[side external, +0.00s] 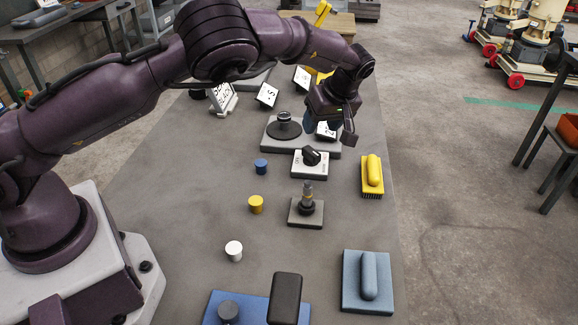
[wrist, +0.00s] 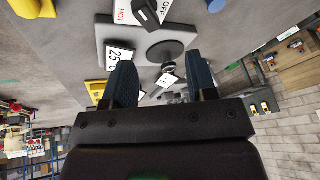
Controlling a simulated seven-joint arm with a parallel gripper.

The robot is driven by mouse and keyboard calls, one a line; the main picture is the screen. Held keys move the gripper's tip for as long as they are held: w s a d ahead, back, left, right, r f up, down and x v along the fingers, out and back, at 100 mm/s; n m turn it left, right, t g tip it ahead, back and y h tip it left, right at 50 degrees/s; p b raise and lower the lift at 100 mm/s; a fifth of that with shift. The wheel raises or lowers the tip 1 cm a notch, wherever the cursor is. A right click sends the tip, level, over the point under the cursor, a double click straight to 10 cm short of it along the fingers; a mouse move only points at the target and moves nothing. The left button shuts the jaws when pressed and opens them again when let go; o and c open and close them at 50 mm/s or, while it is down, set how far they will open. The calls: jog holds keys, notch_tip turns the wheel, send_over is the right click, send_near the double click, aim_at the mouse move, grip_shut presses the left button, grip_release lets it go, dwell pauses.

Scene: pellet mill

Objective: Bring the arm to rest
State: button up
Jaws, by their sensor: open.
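My gripper (side external: 331,131) is above the far part of the grey bench, at the right end of a light grey plate (side external: 268,147). Its two dark blue fingers stand apart in the wrist view (wrist: 161,75), with nothing held between them. The plate carries a dark round disc (side external: 283,130) with a knob on top. A white number card (side external: 326,131) is partly hidden behind the gripper. A rotary switch (side external: 311,157) on a white plate lies just nearer; HOT and OFF show beside it in the wrist view (wrist: 148,12).
On the bench (side external: 190,200) are blue (side external: 261,166), yellow (side external: 256,204) and white (side external: 234,251) cylinders, an upright lever (side external: 307,198), a yellow brush (side external: 372,173), a blue-grey handled block (side external: 367,280) and a black block (side external: 285,297). Label cards (side external: 267,95) stand farther back.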

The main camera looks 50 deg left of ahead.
jog(key=s+r+m+t+h, duration=0.2)
jog(key=s+r+m, duration=0.5)
jog(key=s, duration=0.9)
jog(key=s+r+m+t+h, duration=0.2)
jog(key=s+r+m+t, duration=0.2)
jog(key=s+r, duration=1)
jog(key=s+m, duration=0.2)
jog(key=m, duration=0.1)
jog(key=shift+s+m+h, duration=0.2)
jog(key=shift+m+h, duration=0.2)
